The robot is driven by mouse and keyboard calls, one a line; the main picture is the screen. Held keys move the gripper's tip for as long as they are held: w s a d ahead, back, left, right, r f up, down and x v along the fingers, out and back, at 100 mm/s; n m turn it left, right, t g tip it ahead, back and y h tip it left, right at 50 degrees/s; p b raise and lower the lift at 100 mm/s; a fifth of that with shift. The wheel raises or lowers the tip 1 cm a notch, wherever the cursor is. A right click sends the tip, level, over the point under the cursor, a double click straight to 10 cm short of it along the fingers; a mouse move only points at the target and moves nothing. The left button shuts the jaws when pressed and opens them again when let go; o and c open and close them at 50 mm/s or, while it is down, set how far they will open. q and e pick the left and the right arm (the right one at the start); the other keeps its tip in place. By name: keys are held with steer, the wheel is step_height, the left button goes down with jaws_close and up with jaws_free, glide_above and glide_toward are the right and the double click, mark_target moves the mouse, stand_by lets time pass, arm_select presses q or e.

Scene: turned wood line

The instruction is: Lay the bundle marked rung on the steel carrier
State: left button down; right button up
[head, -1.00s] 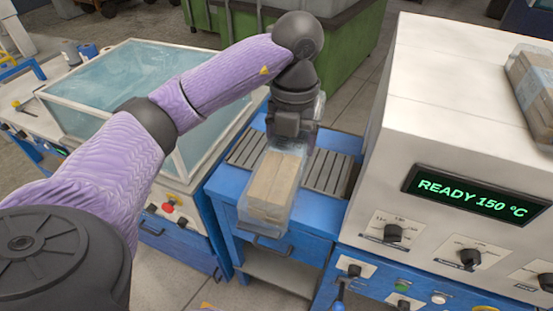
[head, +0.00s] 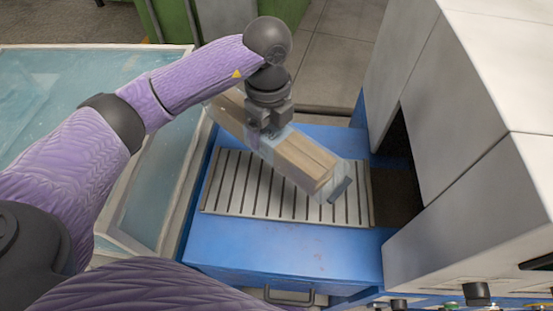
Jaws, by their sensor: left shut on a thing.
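My left gripper (head: 268,132) is shut on a bundle of pale wood pieces (head: 303,160) in clear wrap. It grips the bundle near the middle from above. I can read no mark on the bundle in this view. The bundle lies slantwise over the slatted steel carrier (head: 235,192), with its near end toward the lower right. It looks held above the slats, though the gap is hard to judge. The carrier lies on a blue table (head: 300,245), and the bundle hides part of its back. My right gripper is not in view.
A pale machine housing (head: 455,105) stands at the right, with a dark opening (head: 392,145) at the carrier's right end. A clear-lidded case with a pale frame (head: 150,205) stands close on the left. A green bin (head: 170,20) is at the back.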

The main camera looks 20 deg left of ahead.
mark_target(293, 136)
arm_select(q)
steer(key=d+n, duration=0.1)
steer(key=n, duration=0.1)
steer(key=d+n+p, duration=0.1)
steer(key=n, duration=0.1)
steer(key=d+f+n+p, duration=0.1)
steer(key=d+n, duration=0.1)
steer(key=shift+s, duration=0.1)
steer(key=shift+d+f+n, duration=0.2)
steer(key=shift+d+n, duration=0.1)
steer(key=shift+n, duration=0.3)
step_height(293, 136, down, 10)
steer(key=shift+s+f+b, duration=0.1)
steer(key=shift+f+b, duration=0.1)
steer(key=shift+b, duration=0.85)
jaws_free()
step_height(293, 136, up, 11)
steer(key=p, duration=0.2)
steer(key=shift+r+p, duration=0.2)
steer(key=shift+p, duration=0.15)
steer(key=shift+r, duration=0.5)
